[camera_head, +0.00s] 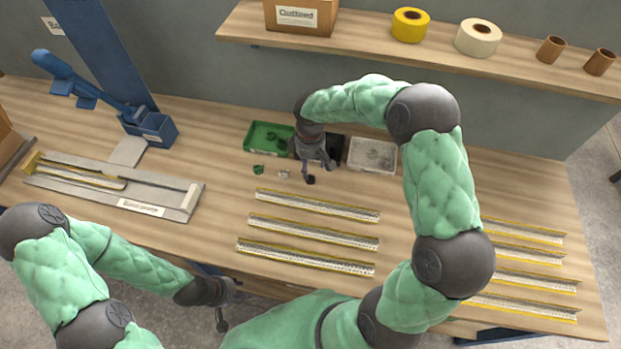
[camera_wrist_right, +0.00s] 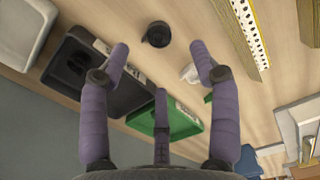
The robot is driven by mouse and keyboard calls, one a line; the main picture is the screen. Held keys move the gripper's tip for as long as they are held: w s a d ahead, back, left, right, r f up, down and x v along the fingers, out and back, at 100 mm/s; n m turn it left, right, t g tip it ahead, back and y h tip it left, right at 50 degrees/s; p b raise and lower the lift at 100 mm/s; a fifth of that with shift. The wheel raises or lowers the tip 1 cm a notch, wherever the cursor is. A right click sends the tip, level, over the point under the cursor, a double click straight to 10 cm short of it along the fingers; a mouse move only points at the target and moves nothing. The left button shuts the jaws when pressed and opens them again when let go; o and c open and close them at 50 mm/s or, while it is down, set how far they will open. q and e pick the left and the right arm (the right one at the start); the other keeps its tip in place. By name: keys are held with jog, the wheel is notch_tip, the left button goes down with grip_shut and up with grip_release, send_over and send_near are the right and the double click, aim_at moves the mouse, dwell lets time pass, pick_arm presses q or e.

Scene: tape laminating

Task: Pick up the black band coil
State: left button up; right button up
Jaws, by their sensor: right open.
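The black band coil (camera_head: 310,180) lies on the wooden table just in front of the black tray. It also shows in the right wrist view (camera_wrist_right: 158,35), flat on the table, beyond the fingertips. My right gripper (camera_head: 316,164) is above the table beside the coil, pointing down. In the right wrist view its fingers (camera_wrist_right: 160,58) are spread and empty, with the coil apart from them. My left gripper (camera_head: 222,308) hangs near the table's front edge, far from the coil; its finger opening is not clear.
A green tray (camera_head: 258,147), black tray (camera_wrist_right: 128,97) and white tray (camera_head: 371,155) stand behind the coil. A white coil (camera_head: 283,174) and green coil (camera_head: 258,169) lie left of it. Several metal strips (camera_head: 318,204) lie in front. A shelf (camera_head: 350,44) runs above the table's back.

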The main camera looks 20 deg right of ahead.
aim_at(310, 181)
jog(key=shift+d+f, duration=0.1)
jog(key=shift+f, duration=0.85)
notch_tip(310, 181, down, 5)
jog(key=shift+f+b, duration=0.15)
jog(key=shift+b, duration=0.4)
jog(key=c, duration=0.8)
